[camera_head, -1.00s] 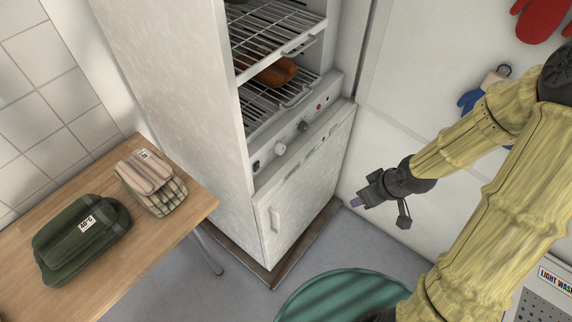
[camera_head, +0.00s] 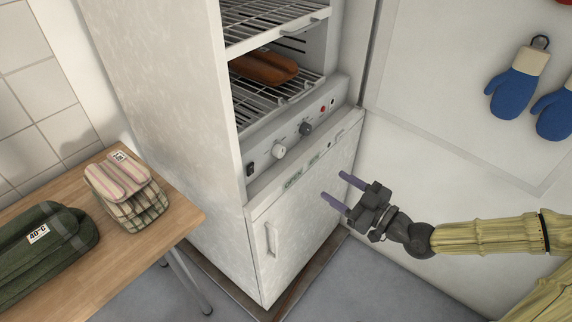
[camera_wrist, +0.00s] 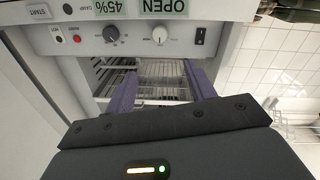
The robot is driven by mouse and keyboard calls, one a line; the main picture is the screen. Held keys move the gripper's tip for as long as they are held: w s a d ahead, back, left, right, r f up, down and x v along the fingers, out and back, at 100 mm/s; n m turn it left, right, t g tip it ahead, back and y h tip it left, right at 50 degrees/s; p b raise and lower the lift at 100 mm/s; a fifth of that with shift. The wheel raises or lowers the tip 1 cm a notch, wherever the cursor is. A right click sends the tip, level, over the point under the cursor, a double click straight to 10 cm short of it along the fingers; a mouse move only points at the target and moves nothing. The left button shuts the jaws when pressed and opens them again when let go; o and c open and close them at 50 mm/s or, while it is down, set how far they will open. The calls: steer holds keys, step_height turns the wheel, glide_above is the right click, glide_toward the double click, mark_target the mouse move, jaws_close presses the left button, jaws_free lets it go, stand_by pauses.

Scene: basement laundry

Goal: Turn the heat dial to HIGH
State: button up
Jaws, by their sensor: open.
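The control panel (camera_head: 295,135) of the white cabinet carries a white dial (camera_head: 278,151) and a dark grey dial (camera_head: 305,128). I cannot read which one is the heat dial, nor its setting. In the wrist view, the picture is upside down; the white dial (camera_wrist: 159,36) and the dark dial (camera_wrist: 112,34) show beyond the fingers. My gripper (camera_head: 336,188) is open and empty, in front of the cabinet's lower door, below and to the right of the dials. Its two purple fingers also show in the wrist view (camera_wrist: 161,84), apart from both dials.
A dark rocker switch (camera_head: 250,169) and a red lamp (camera_head: 323,109) sit on the panel. Green labels (camera_head: 293,181) are on the strip below. A brown item (camera_head: 265,68) lies on a rack above. A wooden table (camera_head: 180,212) with folded cloth bundles stands left. Blue mitts (camera_head: 514,92) hang right.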

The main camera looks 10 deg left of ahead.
mark_target(282, 153)
steer(key=shift+a, duration=0.1)
steer(key=x, duration=1.7)
steer(key=shift+a+b, duration=0.15)
steer(key=shift+b, duration=0.2)
steer(key=c, duration=1)
